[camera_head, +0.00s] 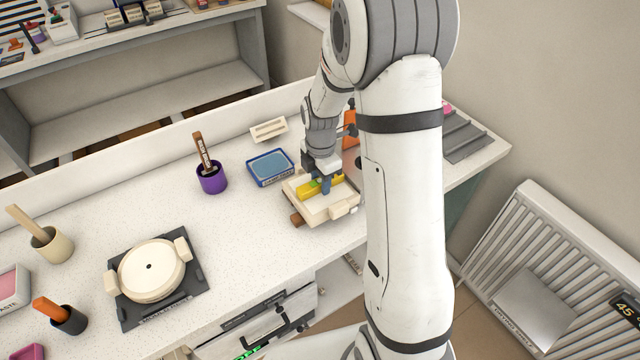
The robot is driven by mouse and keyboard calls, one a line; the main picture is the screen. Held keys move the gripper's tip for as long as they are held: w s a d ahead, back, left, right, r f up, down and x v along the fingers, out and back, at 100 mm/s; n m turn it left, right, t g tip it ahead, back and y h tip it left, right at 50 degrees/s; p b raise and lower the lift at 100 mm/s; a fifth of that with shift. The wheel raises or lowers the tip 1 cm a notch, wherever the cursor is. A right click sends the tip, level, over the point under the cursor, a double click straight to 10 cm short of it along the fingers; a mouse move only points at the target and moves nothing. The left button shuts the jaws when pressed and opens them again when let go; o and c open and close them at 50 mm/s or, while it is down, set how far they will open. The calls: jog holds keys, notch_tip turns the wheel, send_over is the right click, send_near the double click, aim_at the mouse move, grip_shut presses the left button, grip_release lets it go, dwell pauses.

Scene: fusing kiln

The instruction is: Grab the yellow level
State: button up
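The yellow level (306,192) lies on top of a cream block-like stand (318,212) near the middle of the worktop. It has a small green patch, probably its vial. My gripper (322,184) points down at the level. A blue finger-like part shows in front of the level's near side. The other finger is hidden, so I cannot tell whether the gripper is open around the level or shut on it. My arm hides what lies to the right of the stand.
A blue-framed tray (271,168), a purple cup (212,180) with a brown-handled tool and a round cream disc (151,273) on a dark plate (190,290) stand to the left. A brown cylinder (297,219) touches or sits beside the stand. Bare worktop (235,240) lies between.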

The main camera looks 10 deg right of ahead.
jog(key=c, duration=0.6)
jog(key=shift+r, duration=0.1)
jog(key=shift+c, duration=0.2)
